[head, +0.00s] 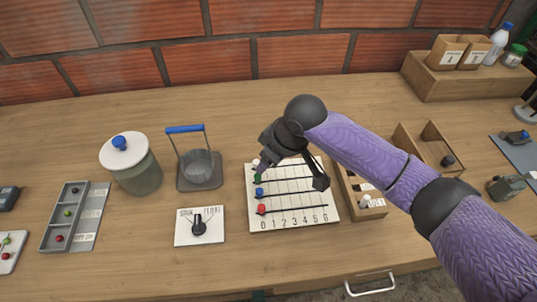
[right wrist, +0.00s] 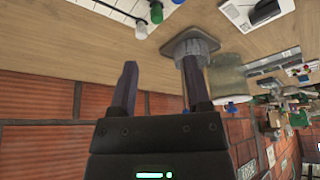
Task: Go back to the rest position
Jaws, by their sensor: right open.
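My right gripper (head: 288,176) is open and empty. It hangs over the back part of a white board with numbered lines (head: 290,222), on the wooden table. Its fingers also show apart in the right wrist view (right wrist: 160,88), with nothing between them. On the board, a blue knob (head: 259,192) and a red knob (head: 262,208) sit at the left ends of their lines. A green knob (head: 257,179) is close to one fingertip; I cannot tell whether they touch. My left gripper is not in view.
Left of the board stand a dial plate (head: 187,237), a blue-handled device (head: 201,187) and a lidded jar (head: 140,178). A wooden tray (head: 380,211) lies right of the board, under my arm. A brick wall (head: 200,45) closes the back. The front table edge is mostly clear.

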